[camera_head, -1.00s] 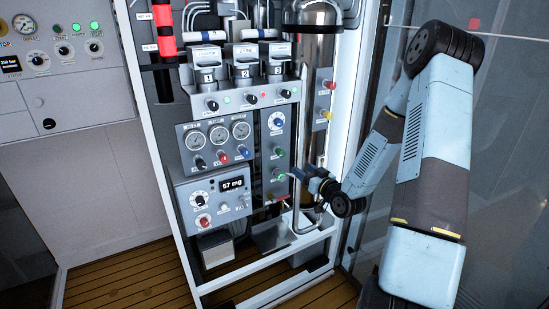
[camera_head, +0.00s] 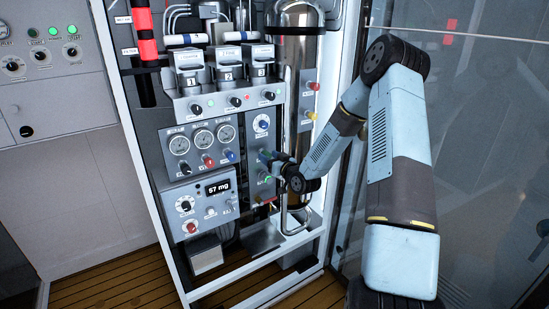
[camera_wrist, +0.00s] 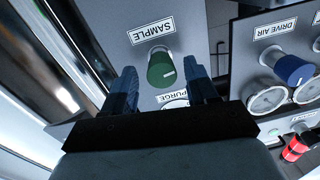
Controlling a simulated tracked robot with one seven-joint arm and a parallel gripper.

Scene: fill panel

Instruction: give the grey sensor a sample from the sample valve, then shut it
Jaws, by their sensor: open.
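My gripper (camera_head: 266,157) is at the right side of the valve panel, its jaws open. In the wrist view, which is upside down, my gripper (camera_wrist: 160,76) has one blue finger on each side of a green knob (camera_wrist: 163,70) beside the SAMPLE label. I cannot tell whether the fingers touch it. A PURGE label (camera_wrist: 174,97) is partly hidden by my gripper. In the head view, one green knob (camera_head: 264,178) shows below my gripper. A grey unit (camera_head: 212,197) has a display reading 57 mg; I cannot tell whether it is the grey sensor.
Three grey heads, among them the middle one (camera_head: 226,60), stand above the gauges (camera_head: 203,138). A blue DRIVE AIR knob (camera_wrist: 292,68) is beside my gripper in the wrist view. A red handle (camera_head: 265,201) is low on the panel. A steel cylinder (camera_head: 298,60) stands behind.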

